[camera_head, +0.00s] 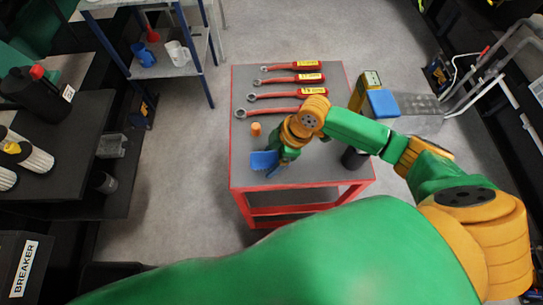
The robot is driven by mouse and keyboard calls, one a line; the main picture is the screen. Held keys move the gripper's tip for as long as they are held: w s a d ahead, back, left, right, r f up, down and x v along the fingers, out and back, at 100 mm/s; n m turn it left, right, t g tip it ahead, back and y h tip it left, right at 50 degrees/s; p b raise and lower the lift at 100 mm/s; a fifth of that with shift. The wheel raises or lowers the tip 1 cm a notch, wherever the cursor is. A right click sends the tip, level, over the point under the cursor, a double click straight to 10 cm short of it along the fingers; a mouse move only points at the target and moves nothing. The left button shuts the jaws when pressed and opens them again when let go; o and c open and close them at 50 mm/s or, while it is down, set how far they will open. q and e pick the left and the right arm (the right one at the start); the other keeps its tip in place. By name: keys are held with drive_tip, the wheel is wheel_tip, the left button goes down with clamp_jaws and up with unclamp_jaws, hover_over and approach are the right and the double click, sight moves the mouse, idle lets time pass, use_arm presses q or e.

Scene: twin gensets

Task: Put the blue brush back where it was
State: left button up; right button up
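A small blue object (264,160), which looks like the blue brush, is at the near left part of the red-framed table (322,172). My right gripper (279,165) points down just to the right of it and partly overlaps it in the head view. The fingers are small and partly hidden, so I cannot tell whether they are open, shut or holding the blue object. I also cannot tell whether the blue object rests on the tabletop or is raised. My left gripper is out of view.
Several red-handled wrenches (308,79) lie across the table's far part. A small orange item (256,129) stands near the left edge, and a dark cylinder (353,157) near the right. A shelf (163,64) with cups stands at the far left. Grey floor surrounds the table.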

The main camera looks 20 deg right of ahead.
drive_tip(key=shift+r, duration=0.25)
drive_tip(key=p+v, duration=1)
drive_tip(key=p, duration=0.1)
drive_tip(key=shift+a+r, duration=0.1)
drive_tip(key=shift+r, duration=0.1)
drive_tip(key=shift+s+d+r, duration=0.1)
drive_tip(key=shift+d+r, duration=0.35)
drive_tip(key=shift+r, duration=0.15)
drive_tip(key=shift+s, duration=0.1)
